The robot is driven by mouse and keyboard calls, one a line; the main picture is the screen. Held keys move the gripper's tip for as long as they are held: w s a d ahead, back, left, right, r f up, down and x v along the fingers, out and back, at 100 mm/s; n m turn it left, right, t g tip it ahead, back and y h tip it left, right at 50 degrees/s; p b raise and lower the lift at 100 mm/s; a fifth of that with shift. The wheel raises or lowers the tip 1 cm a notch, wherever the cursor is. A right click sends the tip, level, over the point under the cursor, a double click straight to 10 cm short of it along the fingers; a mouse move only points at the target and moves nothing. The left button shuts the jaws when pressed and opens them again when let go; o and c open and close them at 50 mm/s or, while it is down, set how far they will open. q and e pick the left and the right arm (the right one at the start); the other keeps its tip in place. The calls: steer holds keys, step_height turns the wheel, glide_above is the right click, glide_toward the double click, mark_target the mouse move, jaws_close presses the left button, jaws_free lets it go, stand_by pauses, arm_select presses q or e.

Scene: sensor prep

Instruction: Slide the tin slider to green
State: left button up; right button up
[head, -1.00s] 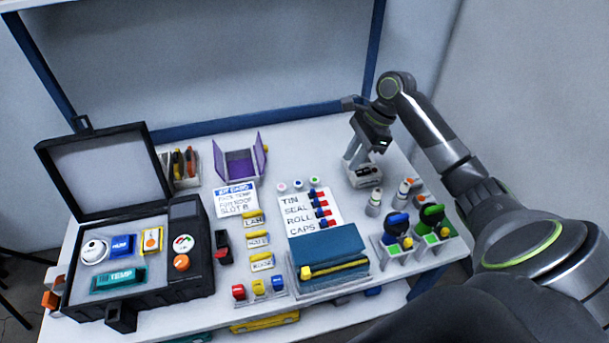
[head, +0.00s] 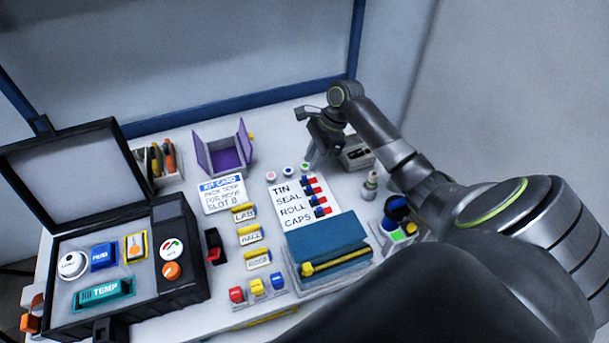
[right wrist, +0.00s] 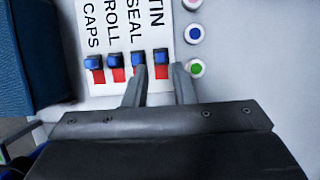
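The white label board (head: 285,222) lists TIN, SEAL, ROLL and CAPS, each with a small slider at its right end. The tin slider (head: 309,181) is in the top row. In the right wrist view, the tin slider's blue knob (right wrist: 161,56) has a red patch beside it on the gripper's side; no green shows there. My right gripper (head: 310,160) is open and empty, just behind the board. In the right wrist view its fingers (right wrist: 159,88) are apart, one on each side of the tin row's line. Contact cannot be told. My left gripper is not in view.
Round colored buttons (head: 288,171) lie just behind the board, close to my right gripper. A blue box (head: 325,245) stands in front of the board. A grey holder (head: 356,153) is to the right. The open black case (head: 180,260) fills the left.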

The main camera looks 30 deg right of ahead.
mark_target(303, 177)
steer(key=x, duration=0.4)
steer(key=shift+f+b, duration=0.2)
steer(key=shift+b, duration=0.2)
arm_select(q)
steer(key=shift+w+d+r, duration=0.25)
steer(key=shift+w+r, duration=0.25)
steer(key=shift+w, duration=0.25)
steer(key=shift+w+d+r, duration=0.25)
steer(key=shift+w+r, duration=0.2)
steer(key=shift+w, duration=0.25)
arm_select(e)
steer(key=shift+x, duration=0.9)
jaws_close()
